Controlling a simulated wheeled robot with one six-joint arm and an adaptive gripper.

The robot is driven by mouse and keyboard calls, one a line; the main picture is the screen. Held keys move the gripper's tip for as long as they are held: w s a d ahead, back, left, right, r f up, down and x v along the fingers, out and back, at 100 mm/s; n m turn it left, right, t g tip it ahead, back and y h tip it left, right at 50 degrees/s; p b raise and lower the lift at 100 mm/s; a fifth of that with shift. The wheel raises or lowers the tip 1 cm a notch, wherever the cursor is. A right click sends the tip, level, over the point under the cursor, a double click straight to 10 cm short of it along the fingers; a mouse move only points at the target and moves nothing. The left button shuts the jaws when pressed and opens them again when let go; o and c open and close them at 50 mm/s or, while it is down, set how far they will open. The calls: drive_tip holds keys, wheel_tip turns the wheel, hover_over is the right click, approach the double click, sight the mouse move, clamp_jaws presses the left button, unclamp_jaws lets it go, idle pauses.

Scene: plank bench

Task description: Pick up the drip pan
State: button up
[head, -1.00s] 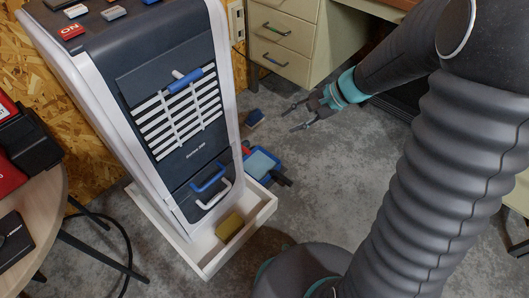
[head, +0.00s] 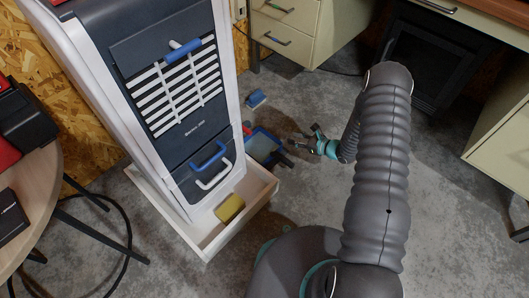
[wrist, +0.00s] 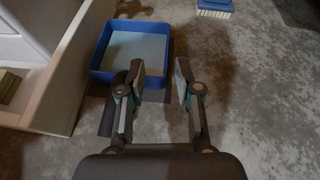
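A shallow blue pan with a pale inside, which I take as the drip pan (head: 262,146), lies on the floor at the right of the tall dark and white machine. In the wrist view the pan (wrist: 110,77) is just ahead, left of centre, and its near wall faces me. My gripper (head: 298,143) is low at the pan's right side. In the wrist view my gripper (wrist: 158,72) is open, its left finger overlapping the pan's near right corner and its right finger outside it. Nothing is visibly held; I cannot tell whether a finger touches the pan.
The machine (head: 195,130) stands in a white tray (head: 262,191) holding a yellow sponge (head: 230,208). A blue brush (head: 256,98) lies on the floor behind the pan. Cabinet drawers (head: 284,42) stand farther back. A round table (head: 38,195) is at left. Concrete floor right of the pan is clear.

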drive_tip(key=m+t, duration=0.1)
drive_tip(key=m, duration=0.1)
approach(276, 138)
drive_tip(key=shift+h, duration=0.3)
drive_tip(key=x, duration=0.5)
drive_tip(key=shift+s+a+r+b, duration=0.15)
drive_tip(key=shift+r+b, duration=0.1)
drive_tip(key=shift+b, duration=0.15)
drive_tip(key=shift+b+x, duration=0.3)
drive_tip(key=shift+x, duration=2.8)
clamp_jaws()
drive_tip(key=shift+w+r, duration=0.1)
drive_tip(key=shift+w, duration=0.1)
